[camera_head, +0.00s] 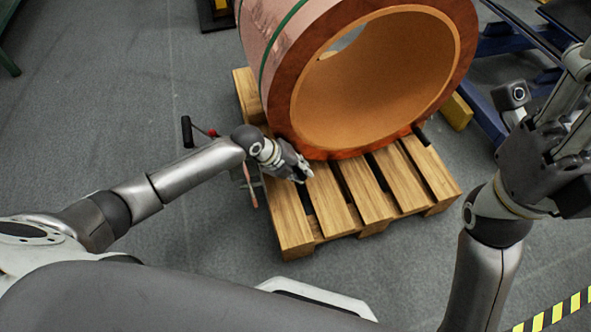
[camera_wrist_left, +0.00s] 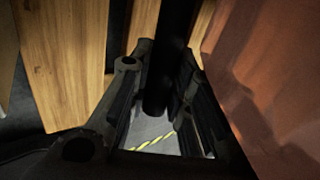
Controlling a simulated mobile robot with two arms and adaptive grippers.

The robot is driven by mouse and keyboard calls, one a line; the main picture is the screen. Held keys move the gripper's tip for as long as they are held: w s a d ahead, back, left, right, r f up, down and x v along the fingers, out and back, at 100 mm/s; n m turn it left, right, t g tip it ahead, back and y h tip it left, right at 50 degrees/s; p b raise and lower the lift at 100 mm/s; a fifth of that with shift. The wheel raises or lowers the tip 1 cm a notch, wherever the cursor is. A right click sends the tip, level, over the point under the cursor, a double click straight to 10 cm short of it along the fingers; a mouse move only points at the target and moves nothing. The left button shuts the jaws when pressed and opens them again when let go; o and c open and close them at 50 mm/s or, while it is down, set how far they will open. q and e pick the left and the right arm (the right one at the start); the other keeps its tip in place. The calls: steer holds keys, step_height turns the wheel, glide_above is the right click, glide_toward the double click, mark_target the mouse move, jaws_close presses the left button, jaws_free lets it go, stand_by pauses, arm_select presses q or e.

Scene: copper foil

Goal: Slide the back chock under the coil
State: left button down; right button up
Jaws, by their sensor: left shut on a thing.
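The copper coil (camera_head: 283,115) stands on edge on a wooden pallet (camera_head: 375,205), with its round bore facing me. My left gripper (camera_head: 305,175) is low at the coil's left front, just over the slats. In the left wrist view its two fingers (camera_wrist_left: 160,100) are shut on an upright dark bar (camera_wrist_left: 165,65), with the coil's copper side (camera_wrist_left: 270,70) close on the right. I cannot tell whether the bar belongs to the back chock. A small dark piece (camera_head: 422,134) shows at the coil's lower right edge. My right gripper (camera_head: 575,100) is raised at the right, away from the coil.
A black handle (camera_head: 187,131) with a red part stands left of the pallet. A yellow block (camera_head: 456,111) and blue frame (camera_head: 486,121) are at the right. Striped tape (camera_head: 556,313) crosses the lower right floor. The floor left of the pallet is mostly clear.

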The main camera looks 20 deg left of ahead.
arm_select(q)
steer(key=shift+d, duration=0.15)
steer(key=c, duration=1.3)
jaws_free()
